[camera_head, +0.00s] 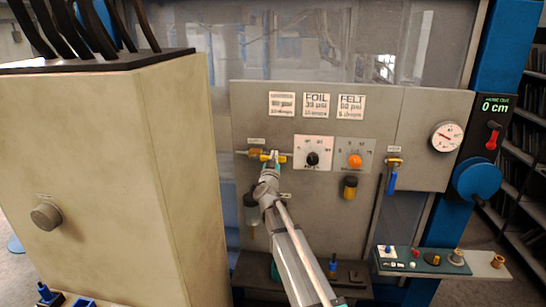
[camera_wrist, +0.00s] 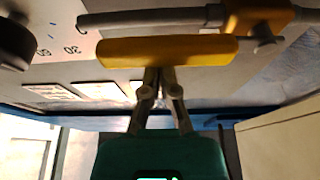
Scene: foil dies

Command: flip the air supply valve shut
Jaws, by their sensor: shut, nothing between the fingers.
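A brass valve (camera_head: 256,152) with a yellow lever sits on a horizontal pipe at the left of the grey panel. In the wrist view its yellow lever (camera_wrist: 168,50) lies roughly parallel to the pipe (camera_wrist: 150,18), with the brass body (camera_wrist: 258,17) at the right. My gripper (camera_head: 275,157) is at the lever, and its closed fingers (camera_wrist: 157,72) reach the lever's near edge, with nothing between them. I cannot tell whether they touch it. A second valve with a blue lever (camera_head: 392,181) hangs at the right of the panel. The small valve labels are unreadable.
A black knob (camera_head: 312,158) and an orange knob (camera_head: 355,161) sit right of my gripper. A gauge (camera_head: 447,137) and a red-handled switch (camera_head: 492,137) are farther right. A large beige cabinet (camera_head: 95,170) stands close on the left. A small shelf (camera_head: 420,262) holds parts.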

